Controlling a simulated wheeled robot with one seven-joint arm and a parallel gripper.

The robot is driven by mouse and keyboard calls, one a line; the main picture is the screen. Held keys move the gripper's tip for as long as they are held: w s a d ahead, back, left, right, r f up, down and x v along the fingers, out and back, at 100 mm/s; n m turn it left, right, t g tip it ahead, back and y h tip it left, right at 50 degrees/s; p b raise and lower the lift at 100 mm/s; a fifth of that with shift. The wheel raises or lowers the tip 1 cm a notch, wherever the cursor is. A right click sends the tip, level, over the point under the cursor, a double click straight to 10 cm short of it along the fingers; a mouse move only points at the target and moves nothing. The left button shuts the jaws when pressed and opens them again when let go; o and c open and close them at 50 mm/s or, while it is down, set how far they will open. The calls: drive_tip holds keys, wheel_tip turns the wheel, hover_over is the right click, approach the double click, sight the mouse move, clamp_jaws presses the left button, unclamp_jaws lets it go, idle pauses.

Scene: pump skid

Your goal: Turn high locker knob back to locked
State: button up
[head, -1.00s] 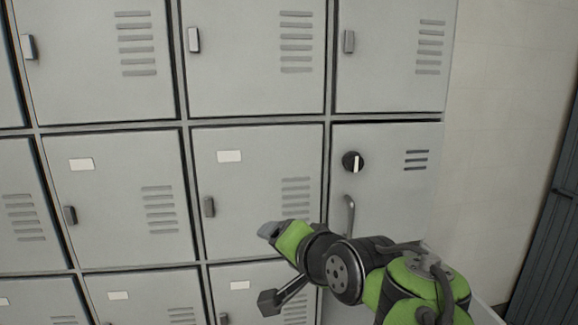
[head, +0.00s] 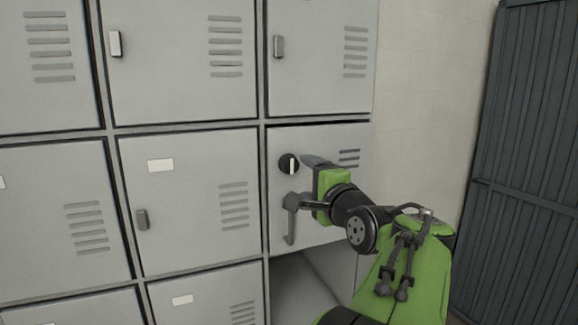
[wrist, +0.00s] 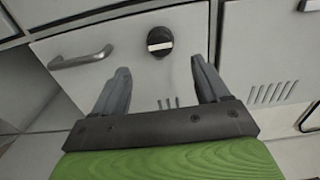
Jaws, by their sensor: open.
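The locker knob (head: 289,163) is a round black disc with a white pointer bar, standing upright in the head view. It sits on a grey locker door (head: 340,138), above a grey handle (head: 290,225). My gripper (head: 303,180) is beside the knob, its fingers partly overlapping the door. In the wrist view the knob (wrist: 160,41) lies ahead of and between the spread fingertips of my gripper (wrist: 160,76), and its white bar looks horizontal there. The jaws are open and empty, apart from the knob. The handle (wrist: 82,57) is left of it there.
Other grey locker doors with small latches, such as this one (head: 185,205), fill the left and top. Below the knob's door is an open-looking bay (head: 300,290). A pale wall (head: 430,90) and a dark ribbed metal door (head: 530,150) stand to the right.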

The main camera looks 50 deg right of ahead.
sight(292, 167)
drive_tip(key=p+x, duration=0.1)
drive_tip(key=x, duration=0.8)
drive_tip(key=shift+w+d+p, duration=0.1)
drive_tip(key=shift+w+p, duration=0.05)
drive_tip(key=shift+p, duration=0.2)
drive_tip(key=shift+c, duration=0.4)
drive_tip(key=c, duration=1)
